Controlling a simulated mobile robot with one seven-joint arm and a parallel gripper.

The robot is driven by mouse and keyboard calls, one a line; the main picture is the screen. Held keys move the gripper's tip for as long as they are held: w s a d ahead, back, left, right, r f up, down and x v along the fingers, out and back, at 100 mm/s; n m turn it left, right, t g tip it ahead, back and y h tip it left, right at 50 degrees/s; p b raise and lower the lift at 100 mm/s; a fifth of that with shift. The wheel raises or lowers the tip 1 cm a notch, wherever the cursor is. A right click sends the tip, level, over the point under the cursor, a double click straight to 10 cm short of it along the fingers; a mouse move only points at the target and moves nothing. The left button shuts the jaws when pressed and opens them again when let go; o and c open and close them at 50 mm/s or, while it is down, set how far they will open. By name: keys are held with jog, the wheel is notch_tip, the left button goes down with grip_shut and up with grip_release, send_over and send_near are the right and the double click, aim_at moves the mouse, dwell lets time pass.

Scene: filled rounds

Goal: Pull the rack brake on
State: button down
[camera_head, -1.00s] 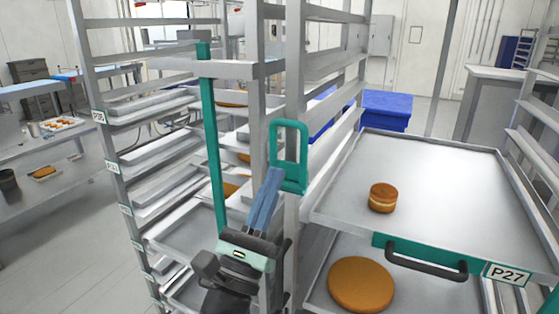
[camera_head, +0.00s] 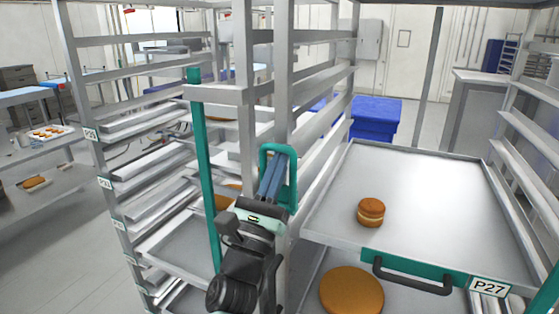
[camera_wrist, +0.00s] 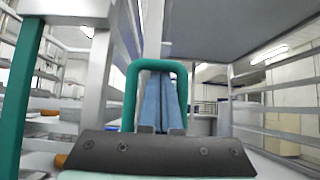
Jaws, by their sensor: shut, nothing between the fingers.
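A green loop handle (camera_head: 292,180), upright, is at the front post of the rack in the middle of the head view. It also shows in the wrist view (camera_wrist: 131,95), framing my fingers. My gripper (camera_head: 279,160) has its blue-grey fingers together with nothing between them. The fingertips (camera_wrist: 160,75) overlap the loop's opening; I cannot tell whether they pass through it or stay in front. A long green upright bar (camera_head: 203,160) stands to the left of the loop and also shows at the left of the wrist view (camera_wrist: 20,90).
A tray (camera_head: 430,190) labelled P27, with a dark handle (camera_head: 410,280), carries a small filled round (camera_head: 371,211) at right. A larger brown round (camera_head: 351,292) lies below. Left rack shelves (camera_head: 150,165) and a grey crossbar (camera_head: 215,94) stand close to my arm.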

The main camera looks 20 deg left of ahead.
jog(key=shift+f+b, duration=0.15)
jog(key=shift+b, duration=0.3)
jog(key=t+b, duration=0.1)
jog(key=b, duration=0.3)
jog(key=shift+s, duration=0.35)
